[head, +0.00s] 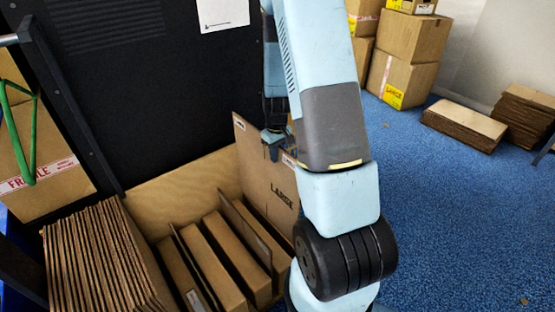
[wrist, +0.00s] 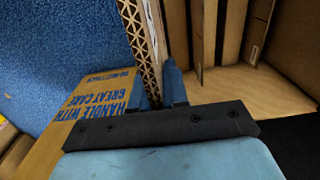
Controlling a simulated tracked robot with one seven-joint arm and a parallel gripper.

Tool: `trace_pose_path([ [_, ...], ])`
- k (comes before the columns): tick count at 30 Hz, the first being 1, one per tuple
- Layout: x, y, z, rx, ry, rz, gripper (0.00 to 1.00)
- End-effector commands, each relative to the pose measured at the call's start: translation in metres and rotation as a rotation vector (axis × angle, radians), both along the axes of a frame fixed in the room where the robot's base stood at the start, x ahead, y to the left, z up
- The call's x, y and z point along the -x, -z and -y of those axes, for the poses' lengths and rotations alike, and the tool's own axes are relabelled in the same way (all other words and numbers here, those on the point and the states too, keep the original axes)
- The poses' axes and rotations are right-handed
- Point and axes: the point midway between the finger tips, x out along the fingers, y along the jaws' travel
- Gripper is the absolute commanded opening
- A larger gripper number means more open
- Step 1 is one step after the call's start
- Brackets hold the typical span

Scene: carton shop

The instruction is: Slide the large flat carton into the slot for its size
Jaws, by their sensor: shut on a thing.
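The large flat carton (head: 258,165) is a brown sheet printed LARGE, standing on edge at the right side of the wooden slotted rack (head: 185,190). It rises above the cartons beside it. My gripper (head: 276,137) is shut on its upper edge in the head view. In the wrist view the carton's corrugated edge (wrist: 143,40) runs between the two blue fingers of my gripper (wrist: 160,88). The carton's lower edge is hidden, so I cannot tell how deep it sits in a slot.
Several flat cartons (head: 212,262) stand in the rack to the left. A tight row of cartons (head: 95,262) is at far left. A box printed HANDLE WITH GREAT CARE (wrist: 90,100) lies left of the gripper. Stacked boxes (head: 402,65) stand behind; blue floor (head: 450,220) is open at right.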

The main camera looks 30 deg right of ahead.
Motion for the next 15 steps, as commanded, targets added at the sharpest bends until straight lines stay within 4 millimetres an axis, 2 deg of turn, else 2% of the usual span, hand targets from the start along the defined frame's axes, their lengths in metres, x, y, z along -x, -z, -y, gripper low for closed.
trace_pose_path([
  [15, -0.001, -0.043, 0.000, 0.000, 0.000, 0.003, 0.00],
])
